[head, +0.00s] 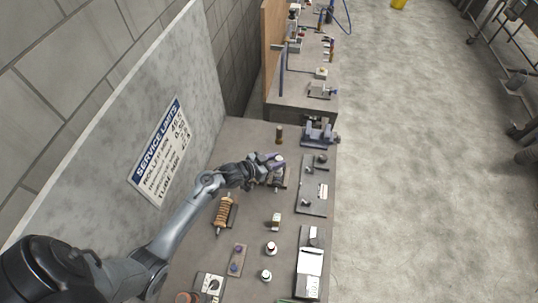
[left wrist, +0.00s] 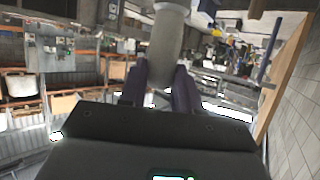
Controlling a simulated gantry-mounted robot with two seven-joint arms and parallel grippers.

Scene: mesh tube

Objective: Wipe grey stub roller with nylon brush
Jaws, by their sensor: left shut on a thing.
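My left gripper (head: 272,160) hangs over the middle of the bench. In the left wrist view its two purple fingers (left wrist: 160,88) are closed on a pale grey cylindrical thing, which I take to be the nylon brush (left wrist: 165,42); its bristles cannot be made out. A small roller on a stand, probably the grey stub roller (head: 279,181), sits just below the gripper and is partly hidden by it. I cannot tell whether the brush touches the roller. My right gripper is not in view.
An orange-brown ribbed roller (head: 224,213) lies on a stand nearer. Small jars (head: 271,248), a grey tray (head: 313,184) and a clipboard-like white sheet (head: 311,262) occupy the bench. A dark bottle (head: 279,134) stands behind the gripper. A sign board (head: 160,150) borders the left.

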